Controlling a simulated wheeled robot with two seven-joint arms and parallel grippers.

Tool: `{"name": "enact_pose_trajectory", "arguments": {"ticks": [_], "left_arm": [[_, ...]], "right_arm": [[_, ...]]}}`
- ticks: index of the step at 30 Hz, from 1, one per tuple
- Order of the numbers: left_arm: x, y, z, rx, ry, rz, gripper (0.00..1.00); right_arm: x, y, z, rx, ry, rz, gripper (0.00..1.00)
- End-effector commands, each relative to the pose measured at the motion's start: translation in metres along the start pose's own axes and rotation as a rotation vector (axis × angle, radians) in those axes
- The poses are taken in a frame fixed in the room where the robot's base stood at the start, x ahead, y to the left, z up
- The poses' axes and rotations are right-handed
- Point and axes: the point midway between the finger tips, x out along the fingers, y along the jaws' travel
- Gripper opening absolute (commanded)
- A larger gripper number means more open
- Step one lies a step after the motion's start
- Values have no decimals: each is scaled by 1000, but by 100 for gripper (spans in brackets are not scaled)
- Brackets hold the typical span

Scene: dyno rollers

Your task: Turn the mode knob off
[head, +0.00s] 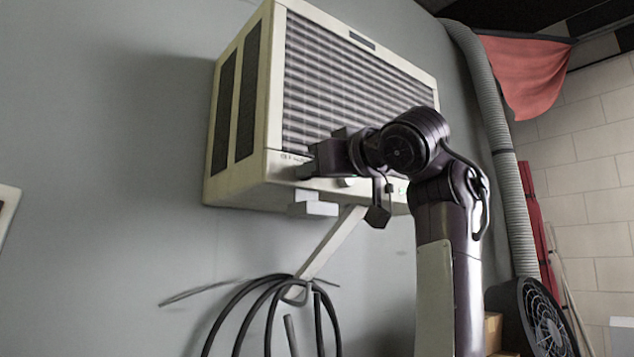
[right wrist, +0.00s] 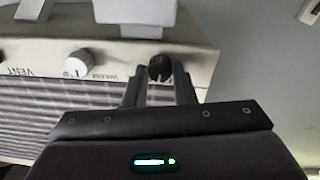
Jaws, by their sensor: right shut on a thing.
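A beige wall-mounted cooler unit (head: 240,185) carries a control strip along its lower front edge. In the right wrist view, where the unit appears upside down, a dark knob (right wrist: 160,68) sits on this strip near the unit's end. My right gripper (right wrist: 160,88) has its two fingers on either side of the dark knob and is shut on it. In the head view my right gripper (head: 304,170) is at the lower left of the unit's front and hides the knob. I cannot read a mode label at the knob. My left gripper is not in view.
A white knob (right wrist: 77,64) is beside the held one, with printed lettering around it. A louvred grille (head: 335,85) is above the strip. A bracket (head: 330,245) and coiled black hose (head: 265,315) are below. A grey duct (head: 495,130) and fan (head: 540,320) are at right.

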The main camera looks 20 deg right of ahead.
Motion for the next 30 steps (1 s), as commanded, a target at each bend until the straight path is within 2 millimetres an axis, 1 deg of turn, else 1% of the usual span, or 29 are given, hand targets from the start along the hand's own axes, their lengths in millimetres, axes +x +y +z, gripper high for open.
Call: {"name": "enact_pose_trajectory", "arguments": {"ticks": [1,3,12,21,30], "left_arm": [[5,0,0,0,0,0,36],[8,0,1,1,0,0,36],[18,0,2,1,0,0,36],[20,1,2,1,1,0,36],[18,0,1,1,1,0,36]], "right_arm": [[-2,1,0,-42,6,0,1],[-2,1,0,-108,10,-1,1],[-2,1,-1,-394,18,-7,1],[-2,2,-2,-659,26,-14,1],[-2,2,-3,-843,32,-18,1]]}}
